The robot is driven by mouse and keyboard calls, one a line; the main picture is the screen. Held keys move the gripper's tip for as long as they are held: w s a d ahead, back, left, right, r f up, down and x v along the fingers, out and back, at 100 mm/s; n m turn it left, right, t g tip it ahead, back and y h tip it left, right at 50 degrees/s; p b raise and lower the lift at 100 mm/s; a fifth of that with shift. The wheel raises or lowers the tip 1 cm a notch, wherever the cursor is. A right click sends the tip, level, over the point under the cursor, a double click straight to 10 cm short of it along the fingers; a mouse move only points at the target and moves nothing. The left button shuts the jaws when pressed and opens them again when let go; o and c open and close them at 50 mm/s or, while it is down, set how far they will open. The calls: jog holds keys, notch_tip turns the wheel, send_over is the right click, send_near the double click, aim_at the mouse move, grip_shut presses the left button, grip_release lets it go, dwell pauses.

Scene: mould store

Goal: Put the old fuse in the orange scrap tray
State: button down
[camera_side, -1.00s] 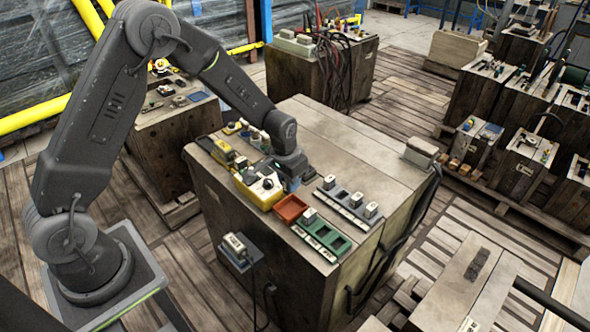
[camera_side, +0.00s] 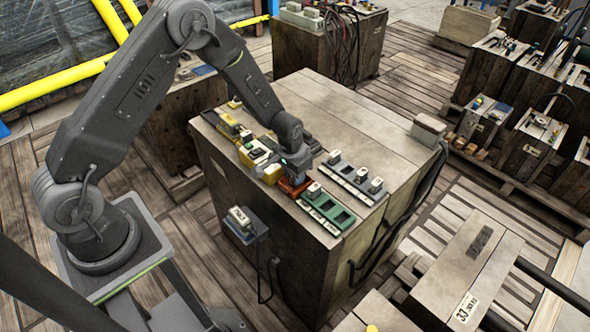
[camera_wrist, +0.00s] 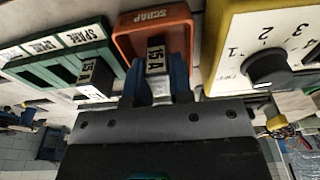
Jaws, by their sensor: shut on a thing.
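My gripper (camera_wrist: 155,80) shows blue fingers closed on a dark fuse (camera_wrist: 156,55) with a white "15 A" label. The fuse is over the orange tray (camera_wrist: 183,22) marked "SCRAP", within its outline in the wrist view. I cannot tell whether it touches the tray floor. In the side view my gripper (camera_side: 298,172) is low at the orange tray (camera_side: 296,190) and covers much of it. The fuse is hidden there.
A green tray (camera_side: 330,213) marked "SPARE" holds a labelled fuse (camera_wrist: 92,78) beside the orange tray. A yellow box with a black dial (camera_wrist: 266,68) is on the other side. A grey rack (camera_side: 345,182) with several fuses stands behind. The crate top's far right is mostly clear.

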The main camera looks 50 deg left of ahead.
jog(key=c, duration=1)
grip_release()
jog(key=shift+o, duration=0.4)
jog(key=shift+o, duration=0.7)
jog(key=shift+r, duration=3.95)
jog(key=shift+r, duration=0.1)
